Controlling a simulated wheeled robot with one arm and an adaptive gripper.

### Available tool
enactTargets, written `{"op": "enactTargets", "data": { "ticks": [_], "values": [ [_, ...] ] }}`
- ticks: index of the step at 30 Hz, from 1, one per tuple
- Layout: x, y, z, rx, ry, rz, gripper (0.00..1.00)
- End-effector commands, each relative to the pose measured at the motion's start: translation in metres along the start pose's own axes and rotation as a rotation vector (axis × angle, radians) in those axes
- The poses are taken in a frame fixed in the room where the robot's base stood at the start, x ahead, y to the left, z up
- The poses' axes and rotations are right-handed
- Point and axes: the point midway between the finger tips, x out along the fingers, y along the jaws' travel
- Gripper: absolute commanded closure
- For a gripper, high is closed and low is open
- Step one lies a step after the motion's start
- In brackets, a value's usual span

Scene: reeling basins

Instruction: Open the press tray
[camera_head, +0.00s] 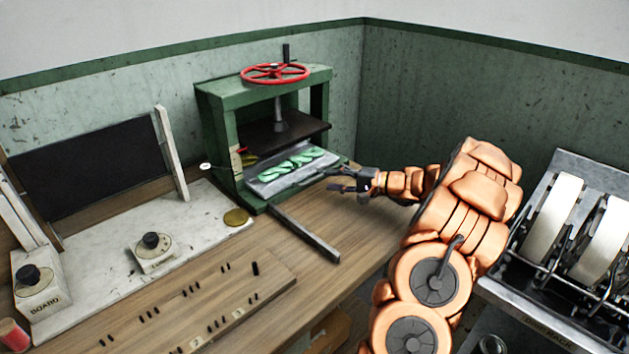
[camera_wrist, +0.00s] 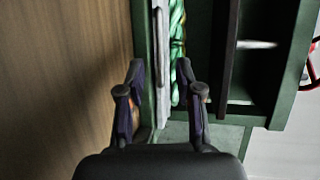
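The press (camera_head: 222,130) is a green frame with a red handwheel (camera_head: 275,73) on top and a dark plate (camera_head: 283,132) inside. Its grey tray (camera_head: 262,189) lies low in the frame under the plate, with twisted green skeins (camera_head: 290,164) on it. My gripper (camera_head: 340,180) is at the tray's front right side, fingers pointing left. In the wrist view my open gripper (camera_wrist: 160,82) has its fingers apart, with the tray's pale edge (camera_wrist: 161,50) and the skeins (camera_wrist: 177,40) just beyond. I cannot tell whether a finger touches the tray.
A grey metal bar (camera_head: 305,233) lies on the wooden table in front of the press. A pale board with knobs (camera_head: 150,245) and a dark panel (camera_head: 90,172) stands left. A pegged wooden board (camera_head: 190,312) is in front. A machine with white reels (camera_head: 552,220) stands right.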

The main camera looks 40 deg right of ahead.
Motion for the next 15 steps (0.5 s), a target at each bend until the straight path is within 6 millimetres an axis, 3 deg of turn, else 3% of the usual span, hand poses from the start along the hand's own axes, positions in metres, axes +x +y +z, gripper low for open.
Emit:
{"op": "enactTargets", "data": {
  "ticks": [9,15],
  "values": [
    [0.046,0.000,0.002,0.003,-0.004,0.002,0.65],
    [0.062,0.000,0.002,0.002,-0.004,0.001,0.65]
  ]
}}
